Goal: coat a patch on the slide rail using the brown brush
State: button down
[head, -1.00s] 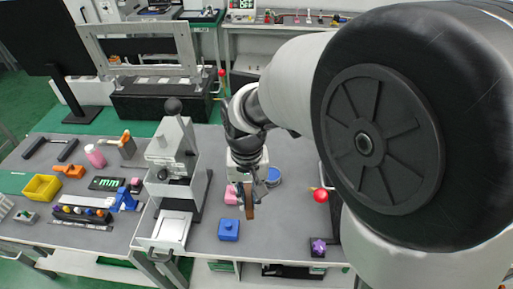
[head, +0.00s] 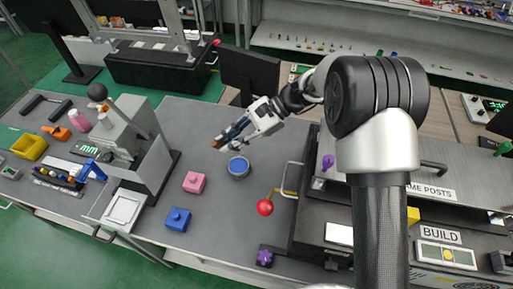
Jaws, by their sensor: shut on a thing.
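My gripper (head: 236,132) is shut on the brown brush (head: 217,142) in the head view. The brush's brown end sticks out to the lower left of the fingers, above the grey table. The rest of the brush is hidden by the fingers or too small to make out. A round blue-rimmed tin (head: 238,167) stands just below the gripper in the picture, apart from the brush. I cannot tell for sure which part is the slide rail.
A pink block (head: 194,182) and a blue block (head: 178,219) sit on the grey table (head: 221,215). A grey press-like fixture (head: 135,130) stands at left. A red ball lever (head: 265,207) and the BUILD bench (head: 440,236) are at right.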

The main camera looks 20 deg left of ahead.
aim_at(239, 151)
jog(key=shift+w+a+f, duration=0.1)
jog(key=shift+a+f, duration=0.05)
jog(key=shift+a, duration=0.05)
jog(key=shift+f+b, duration=0.6)
jog(key=shift+b, duration=0.05)
notch_tip(239, 151, down, 4)
jog(key=b, duration=0.3)
jog(key=shift+f+b, duration=0.25)
jog(key=shift+b, duration=0.15)
jog(key=shift+f, duration=0.7)
dwell(1.5)
jog(key=shift+r+p, duration=2.75)
jog(key=shift+r, duration=0.85)
